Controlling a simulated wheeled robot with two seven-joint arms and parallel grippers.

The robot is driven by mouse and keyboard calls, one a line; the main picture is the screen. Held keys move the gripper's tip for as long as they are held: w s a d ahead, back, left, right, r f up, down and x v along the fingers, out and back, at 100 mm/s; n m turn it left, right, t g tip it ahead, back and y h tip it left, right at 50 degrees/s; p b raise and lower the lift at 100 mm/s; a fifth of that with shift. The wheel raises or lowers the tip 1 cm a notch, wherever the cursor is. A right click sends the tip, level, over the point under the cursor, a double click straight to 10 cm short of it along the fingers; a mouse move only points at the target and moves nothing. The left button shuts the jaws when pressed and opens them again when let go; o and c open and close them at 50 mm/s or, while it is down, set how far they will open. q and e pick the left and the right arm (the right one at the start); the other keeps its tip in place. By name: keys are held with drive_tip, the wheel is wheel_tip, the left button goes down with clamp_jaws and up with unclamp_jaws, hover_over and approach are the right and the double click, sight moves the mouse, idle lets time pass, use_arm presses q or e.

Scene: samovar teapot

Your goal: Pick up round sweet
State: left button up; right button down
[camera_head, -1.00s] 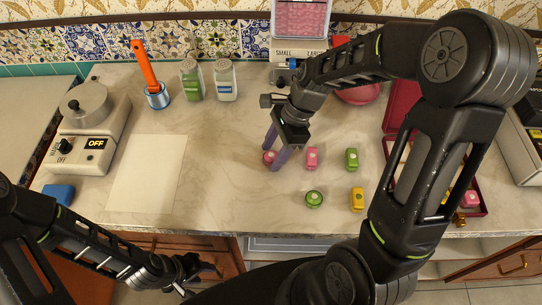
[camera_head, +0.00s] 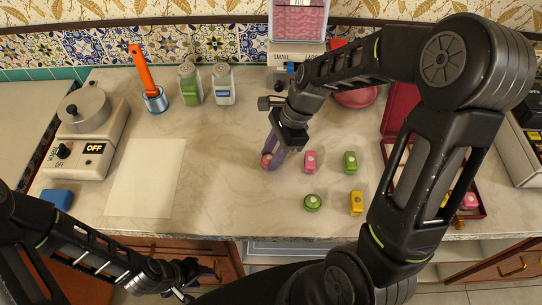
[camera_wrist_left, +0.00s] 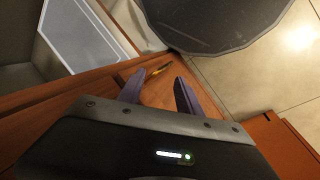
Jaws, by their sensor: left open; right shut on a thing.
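In the head view a round pink sweet (camera_head: 266,160) is on the counter, between the fingers of my right gripper (camera_head: 272,160). The right gripper is shut on it, with the fingers pointing down; whether the sweet is lifted, I cannot tell. A round green sweet (camera_head: 312,202) stands on the counter to the lower right. My left gripper (camera_head: 205,275) is low, in front of the counter's front edge. In the left wrist view its fingers (camera_wrist_left: 160,90) are apart, with nothing between them.
Other sweets stand to the right: a pink one (camera_head: 310,162), a green one (camera_head: 350,162) and a yellow one (camera_head: 356,202). An open red box (camera_head: 398,112) is partly hidden behind my right arm. A white sheet (camera_head: 145,178) lies on the left.

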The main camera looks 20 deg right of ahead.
wheel_tip(320, 180, up, 10)
drive_tip(key=shift+f, duration=0.15)
idle(0.7)
